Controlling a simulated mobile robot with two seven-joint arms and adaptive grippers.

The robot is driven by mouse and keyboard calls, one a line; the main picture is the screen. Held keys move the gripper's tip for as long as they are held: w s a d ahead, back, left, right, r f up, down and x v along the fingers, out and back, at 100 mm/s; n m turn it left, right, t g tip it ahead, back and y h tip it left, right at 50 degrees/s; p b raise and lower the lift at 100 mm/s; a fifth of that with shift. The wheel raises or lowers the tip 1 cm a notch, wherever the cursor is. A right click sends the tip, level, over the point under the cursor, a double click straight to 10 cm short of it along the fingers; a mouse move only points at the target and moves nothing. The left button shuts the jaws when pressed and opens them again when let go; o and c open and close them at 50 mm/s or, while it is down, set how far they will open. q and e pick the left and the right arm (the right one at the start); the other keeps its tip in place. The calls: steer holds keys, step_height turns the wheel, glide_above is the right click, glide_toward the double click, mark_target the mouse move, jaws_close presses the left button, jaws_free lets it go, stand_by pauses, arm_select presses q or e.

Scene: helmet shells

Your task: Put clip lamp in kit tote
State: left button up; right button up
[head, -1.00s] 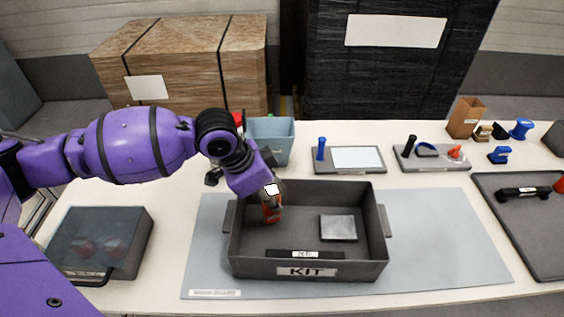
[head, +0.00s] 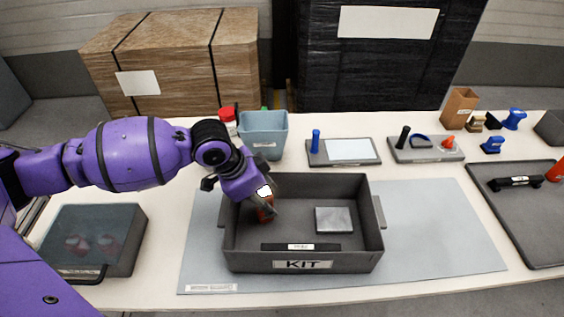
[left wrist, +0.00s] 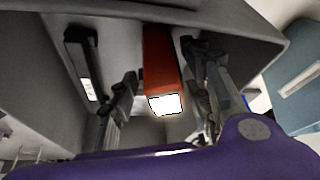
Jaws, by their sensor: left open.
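The clip lamp (head: 265,213), orange-red with a bright white face, is inside the grey kit tote (head: 305,263) near its left wall. It also shows in the left wrist view (left wrist: 161,60), between my fingers. My left gripper (head: 266,207) reaches down into the tote around the lamp. Its fingers are open, with gaps beside the lamp in the left wrist view (left wrist: 160,95). The lamp's lower end and its contact with the tote floor are hard to see. My right gripper is not in view.
The tote also holds a silvery square packet (head: 334,220) and a black labelled strip (head: 300,246). A blue bin (head: 263,135) stands behind, a lidded grey box (head: 93,240) at left, and a dark tray (head: 530,215) at right. The mat right of the tote (head: 430,230) is clear.

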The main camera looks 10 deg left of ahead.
arm_select(q)
steer(key=p+v, duration=0.1)
steer(key=v, duration=1.1)
steer(key=shift+r, duration=0.15)
